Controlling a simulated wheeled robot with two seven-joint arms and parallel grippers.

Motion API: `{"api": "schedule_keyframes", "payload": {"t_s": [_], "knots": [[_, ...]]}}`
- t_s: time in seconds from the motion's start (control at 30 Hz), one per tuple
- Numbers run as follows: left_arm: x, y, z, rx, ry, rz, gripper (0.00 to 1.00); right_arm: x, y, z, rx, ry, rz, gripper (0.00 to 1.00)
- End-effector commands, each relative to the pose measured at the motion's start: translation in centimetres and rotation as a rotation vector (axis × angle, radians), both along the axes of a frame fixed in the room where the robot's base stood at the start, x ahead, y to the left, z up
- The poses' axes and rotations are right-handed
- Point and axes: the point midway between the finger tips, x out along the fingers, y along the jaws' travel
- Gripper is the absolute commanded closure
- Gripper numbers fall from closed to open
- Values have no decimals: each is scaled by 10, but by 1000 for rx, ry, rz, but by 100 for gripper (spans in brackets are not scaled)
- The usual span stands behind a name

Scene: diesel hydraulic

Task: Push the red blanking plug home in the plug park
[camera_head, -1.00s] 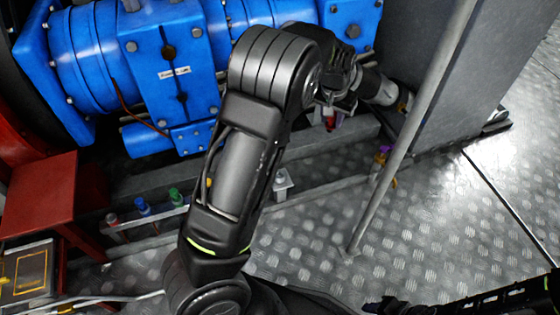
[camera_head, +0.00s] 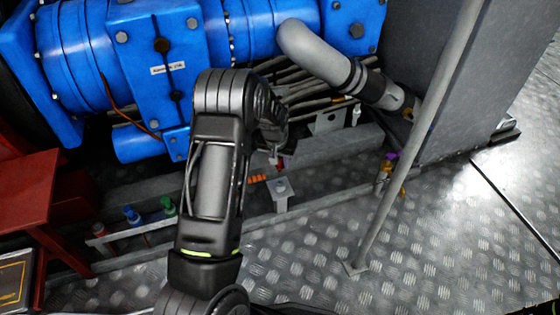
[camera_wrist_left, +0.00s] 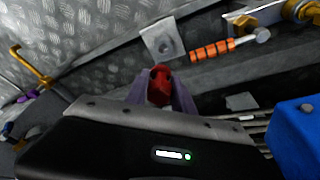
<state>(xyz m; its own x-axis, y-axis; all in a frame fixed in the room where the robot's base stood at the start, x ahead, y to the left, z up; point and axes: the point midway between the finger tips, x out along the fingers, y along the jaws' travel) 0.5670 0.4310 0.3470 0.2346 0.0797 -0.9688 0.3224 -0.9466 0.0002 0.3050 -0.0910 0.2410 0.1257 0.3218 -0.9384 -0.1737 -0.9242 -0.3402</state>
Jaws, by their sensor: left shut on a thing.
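My left gripper (camera_wrist_left: 160,92) is shut on the red plug (camera_wrist_left: 160,76), which shows between its two fingers in the left wrist view. In the head view the red plug (camera_head: 281,163) is a small red spot beyond my left forearm, and the fingers are mostly hidden. A light grey metal bracket (camera_head: 281,190) with a round hole or recess stands just below it; it may be the plug park. The bracket (camera_wrist_left: 163,40) lies ahead of the fingertips in the left wrist view, and the plug appears apart from it. My right gripper is not seen.
An orange ribbed handle (camera_wrist_left: 212,50) lies close beside the bracket. A grey diagonal pole (camera_head: 400,150) and a thick grey hose (camera_head: 320,55) stand to the right. The blue machine (camera_head: 160,65) is behind. A rail with red, blue and green caps (camera_head: 133,214) is at left.

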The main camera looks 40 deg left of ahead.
Motion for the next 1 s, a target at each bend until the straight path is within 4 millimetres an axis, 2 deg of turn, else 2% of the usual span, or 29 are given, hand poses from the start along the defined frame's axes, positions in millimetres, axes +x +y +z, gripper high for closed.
{"api": "schedule_keyframes", "payload": {"t_s": [0.17, 0.7, 1.0], "knots": [[-1, -1, -5, 0, -1, 7, 100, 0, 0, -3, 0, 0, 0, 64], [-1, -1, -47, 0, -2, 7, 100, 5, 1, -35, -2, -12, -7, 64], [-1, -1, -52, 0, -2, 7, 100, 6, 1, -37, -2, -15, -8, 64]]}}
